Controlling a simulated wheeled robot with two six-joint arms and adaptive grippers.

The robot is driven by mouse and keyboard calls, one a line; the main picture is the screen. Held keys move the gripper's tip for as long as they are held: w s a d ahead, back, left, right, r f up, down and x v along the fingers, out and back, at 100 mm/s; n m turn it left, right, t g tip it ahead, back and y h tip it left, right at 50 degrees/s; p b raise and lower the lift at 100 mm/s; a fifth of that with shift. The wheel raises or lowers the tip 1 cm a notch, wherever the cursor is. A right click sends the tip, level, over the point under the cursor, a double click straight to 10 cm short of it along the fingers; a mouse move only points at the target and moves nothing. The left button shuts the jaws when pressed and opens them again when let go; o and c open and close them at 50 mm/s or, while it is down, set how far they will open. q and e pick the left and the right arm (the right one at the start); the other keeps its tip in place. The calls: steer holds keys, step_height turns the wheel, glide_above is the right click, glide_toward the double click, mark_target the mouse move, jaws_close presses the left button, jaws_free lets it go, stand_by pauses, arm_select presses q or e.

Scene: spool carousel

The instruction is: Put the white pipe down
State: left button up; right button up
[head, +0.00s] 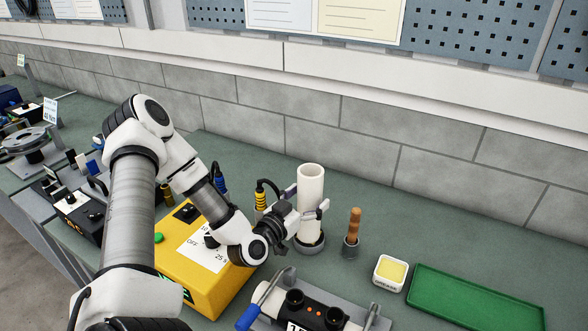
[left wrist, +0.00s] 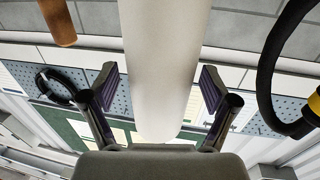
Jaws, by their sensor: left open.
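The white pipe (head: 310,196) stands upright with its foot in a dark round base (head: 309,243) on the green bench. In the left wrist view the pipe (left wrist: 163,65) passes between the two fingers of the left gripper (left wrist: 162,90), and a gap shows on each side. The lower end of the pipe is partly hidden by the base. My right gripper is not in view.
A wooden-handled tool (head: 354,226) stands in a small holder right of the pipe. A yellow sponge in a white dish (head: 390,273) and a green tray (head: 475,302) lie further right. A yellow box (head: 205,265) and a grey device with a blue handle (head: 312,310) are close by.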

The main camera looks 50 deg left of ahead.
arm_select(q)
steer(key=s+d+p, duration=0.1)
steer(key=s+p, duration=0.3)
steer(key=s, duration=0.6)
steer(key=shift+s+d, duration=0.3)
steer(key=shift+s, duration=0.1)
